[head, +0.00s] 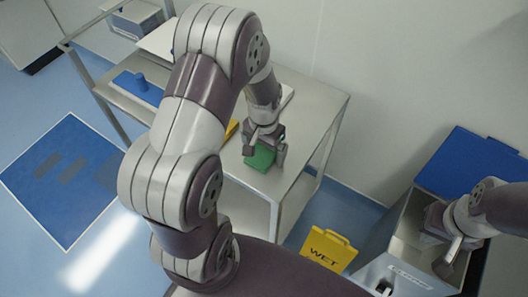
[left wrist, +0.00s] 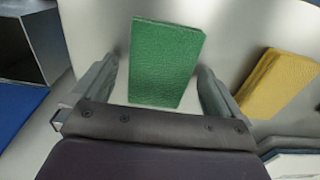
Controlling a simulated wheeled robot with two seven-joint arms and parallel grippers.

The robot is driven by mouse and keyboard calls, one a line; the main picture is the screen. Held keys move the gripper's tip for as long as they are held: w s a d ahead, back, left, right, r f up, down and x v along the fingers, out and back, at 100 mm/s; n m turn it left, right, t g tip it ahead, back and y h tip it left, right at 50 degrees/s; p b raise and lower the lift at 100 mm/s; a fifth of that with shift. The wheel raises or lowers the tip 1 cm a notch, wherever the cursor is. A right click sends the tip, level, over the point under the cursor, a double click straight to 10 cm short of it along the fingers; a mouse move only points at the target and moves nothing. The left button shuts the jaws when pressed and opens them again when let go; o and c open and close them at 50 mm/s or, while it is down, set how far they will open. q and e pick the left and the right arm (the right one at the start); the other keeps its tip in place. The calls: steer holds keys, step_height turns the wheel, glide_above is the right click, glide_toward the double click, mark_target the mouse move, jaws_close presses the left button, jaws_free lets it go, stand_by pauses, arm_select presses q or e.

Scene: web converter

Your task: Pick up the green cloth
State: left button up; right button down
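The green cloth (head: 260,158) is a folded rectangular pad lying on the grey metal table top (head: 312,108). In the left wrist view the green cloth (left wrist: 163,62) lies between the two spread fingers, with a gap at each side. My left gripper (head: 265,150) is open and right at the cloth; it also shows in the left wrist view (left wrist: 158,90). My right gripper (head: 446,256) is at the right, over the open grey bin; its fingers are too unclear to tell their opening.
A yellow cloth (left wrist: 277,82) lies to the right of the green one. A blue item (head: 138,88) is farther left on the table. A yellow WET sign (head: 328,250) stands on the floor near the grey bin (head: 400,240) with its blue lid (head: 470,165).

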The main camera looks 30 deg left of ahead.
arm_select(q)
steer(key=c, duration=1)
